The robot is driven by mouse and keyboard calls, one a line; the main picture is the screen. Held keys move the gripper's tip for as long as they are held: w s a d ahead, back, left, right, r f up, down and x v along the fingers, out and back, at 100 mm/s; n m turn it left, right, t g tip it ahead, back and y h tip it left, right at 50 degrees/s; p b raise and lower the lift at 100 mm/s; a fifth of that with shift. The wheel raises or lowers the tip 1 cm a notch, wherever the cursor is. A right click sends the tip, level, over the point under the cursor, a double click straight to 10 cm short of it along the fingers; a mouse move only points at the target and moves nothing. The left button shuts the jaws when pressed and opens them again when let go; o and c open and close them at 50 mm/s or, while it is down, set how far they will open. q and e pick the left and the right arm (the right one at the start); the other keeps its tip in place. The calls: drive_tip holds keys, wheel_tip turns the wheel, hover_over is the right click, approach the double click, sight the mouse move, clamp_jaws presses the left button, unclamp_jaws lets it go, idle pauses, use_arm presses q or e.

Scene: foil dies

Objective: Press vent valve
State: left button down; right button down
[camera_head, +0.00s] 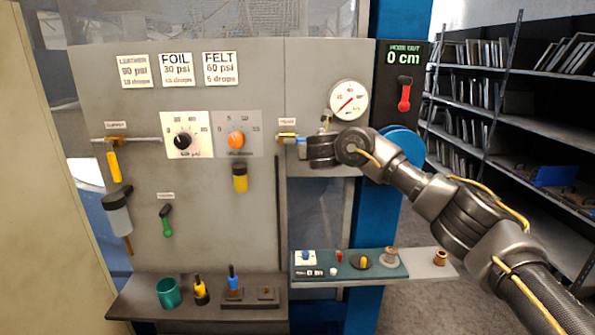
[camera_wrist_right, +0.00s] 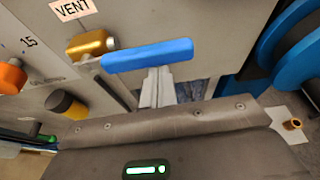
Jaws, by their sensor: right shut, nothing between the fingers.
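The vent valve is a brass body (camera_head: 287,138) with a blue lever on the grey panel, under a small white label. In the right wrist view the label reads VENT, the brass body (camera_wrist_right: 91,44) is at upper left, and the blue lever (camera_wrist_right: 147,55) extends to the right from it, nearly level. My right gripper (camera_head: 309,147) is at the lever, its arm coming in from the right. In the wrist view its pale fingers (camera_wrist_right: 156,76) are together and empty, tips against or just below the lever's middle; I cannot tell whether they touch. My left gripper is not in view.
A pressure gauge (camera_head: 348,99) sits just above my right wrist. An orange knob (camera_head: 236,139) and a yellow-black handle (camera_head: 240,177) are left of the valve. A red lever (camera_head: 404,93) and blue wheel (camera_head: 402,143) are to the right. A shelf of small parts (camera_head: 350,277) lies below.

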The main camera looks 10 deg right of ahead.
wheel_tip(320, 180, down, 4)
drive_tip(key=b, duration=0.3)
drive_tip(key=v, duration=1)
drive_tip(key=shift+b, duration=0.35)
drive_tip(key=shift+r, duration=0.2)
